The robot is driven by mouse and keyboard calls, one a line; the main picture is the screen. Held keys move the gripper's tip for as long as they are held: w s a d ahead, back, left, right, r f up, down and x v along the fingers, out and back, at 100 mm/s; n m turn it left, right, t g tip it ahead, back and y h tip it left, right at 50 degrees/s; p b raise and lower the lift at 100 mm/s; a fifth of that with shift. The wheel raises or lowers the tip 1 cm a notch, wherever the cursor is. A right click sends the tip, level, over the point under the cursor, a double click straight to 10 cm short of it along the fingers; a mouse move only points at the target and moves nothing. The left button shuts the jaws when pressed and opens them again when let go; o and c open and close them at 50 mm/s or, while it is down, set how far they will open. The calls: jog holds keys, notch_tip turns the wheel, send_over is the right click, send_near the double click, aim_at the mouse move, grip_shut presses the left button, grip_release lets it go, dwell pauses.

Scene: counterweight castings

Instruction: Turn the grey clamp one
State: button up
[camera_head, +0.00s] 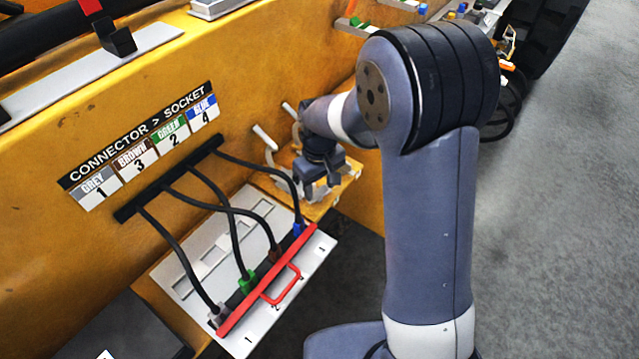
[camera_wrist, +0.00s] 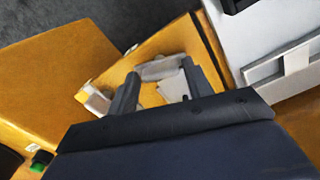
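Two pale grey clamp levers, a nearer one (camera_head: 264,138) and a farther one (camera_head: 291,112), stand up from a small yellow-orange ledge (camera_head: 345,180) in the head view. I cannot tell which is the grey clamp of the task. My gripper (camera_head: 321,188) points down over this ledge, to the right of the levers. In the wrist view my gripper (camera_wrist: 160,68) has its two dark fingers apart. A pale clamp part (camera_wrist: 160,70) shows between and beyond the fingertips; I cannot tell whether they touch it. Another pale part (camera_wrist: 97,102) lies just left of the left finger.
A white socket panel (camera_head: 185,265) with a red handle bar (camera_head: 281,285) and several cabled plugs is left of and nearer than the ledge. A label plate (camera_head: 140,145) is on the yellow wall. A dark box (camera_head: 110,330) is at bottom left. Grey floor (camera_head: 560,220) is open at right.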

jog(key=c, duration=0.6)
jog(key=shift+c, duration=0.2)
jog(key=shift+m, duration=0.3)
jog(key=m+b, duration=0.1)
jog(key=m, duration=1.1)
jog(key=shift+m+b, duration=0.35)
jog(key=shift+m, duration=0.05)
jog(key=o, duration=1)
